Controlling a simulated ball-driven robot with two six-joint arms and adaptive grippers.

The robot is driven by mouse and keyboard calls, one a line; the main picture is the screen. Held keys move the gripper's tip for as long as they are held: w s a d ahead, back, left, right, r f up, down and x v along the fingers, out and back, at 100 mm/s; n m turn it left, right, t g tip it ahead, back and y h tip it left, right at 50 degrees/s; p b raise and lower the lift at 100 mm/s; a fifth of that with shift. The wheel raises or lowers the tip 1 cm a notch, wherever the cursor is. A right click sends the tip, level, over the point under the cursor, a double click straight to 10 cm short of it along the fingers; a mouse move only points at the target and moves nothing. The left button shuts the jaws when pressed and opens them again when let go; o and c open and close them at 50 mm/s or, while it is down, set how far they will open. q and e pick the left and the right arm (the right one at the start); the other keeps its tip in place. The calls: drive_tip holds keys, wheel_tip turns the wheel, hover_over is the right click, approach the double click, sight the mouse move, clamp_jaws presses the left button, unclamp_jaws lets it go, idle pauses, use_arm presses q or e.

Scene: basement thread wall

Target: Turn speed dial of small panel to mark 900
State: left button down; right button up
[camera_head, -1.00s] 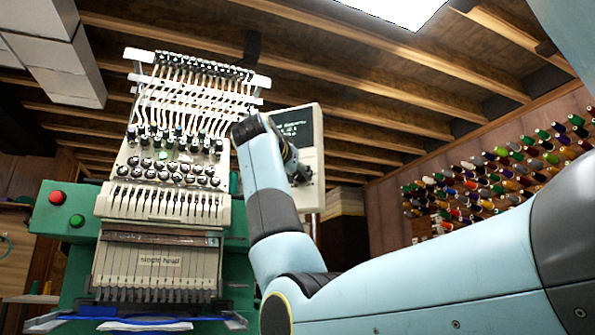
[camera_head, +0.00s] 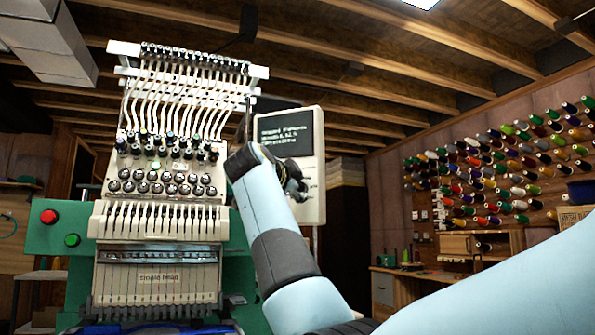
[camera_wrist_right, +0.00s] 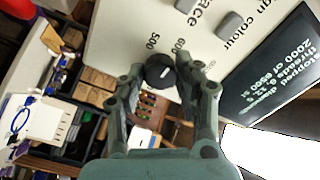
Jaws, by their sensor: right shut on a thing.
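The small panel (camera_head: 312,190) is a pale box with a dark screen, right of the green embroidery machine in the head view. It fills much of the right wrist view (camera_wrist_right: 115,45). The black round speed dial (camera_wrist_right: 160,72) sits near its edge and has a white pointer line. Marks 500 and 600 are readable beside it; other marks are hidden by my fingers. My right gripper (camera_wrist_right: 160,78) is shut on the dial, with one finger on each side. In the head view, my right gripper (camera_head: 293,183) covers the panel's lower left. My left gripper is not in view.
The embroidery machine (camera_head: 160,220) stands close left of the panel, with red and green buttons (camera_head: 48,217). Grey buttons (camera_wrist_right: 230,25) and the lit screen (camera_wrist_right: 285,70) are near the dial. Thread spools (camera_head: 490,165) cover the right wall above a workbench (camera_head: 420,275).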

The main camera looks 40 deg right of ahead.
drive_tip(key=shift+s+r+m+b, duration=0.15)
drive_tip(key=shift+m+b, duration=0.8)
drive_tip(key=shift+m, duration=7.3)
drive_tip(key=shift+w+r+m+b, duration=0.15)
drive_tip(key=shift+m+b, duration=0.8)
drive_tip(key=shift+m, duration=7.3)
drive_tip(key=shift+s+r, duration=0.1)
drive_tip(key=o, duration=1.1)
drive_tip(key=shift+o, duration=0.2)
drive_tip(key=shift+f, duration=0.2)
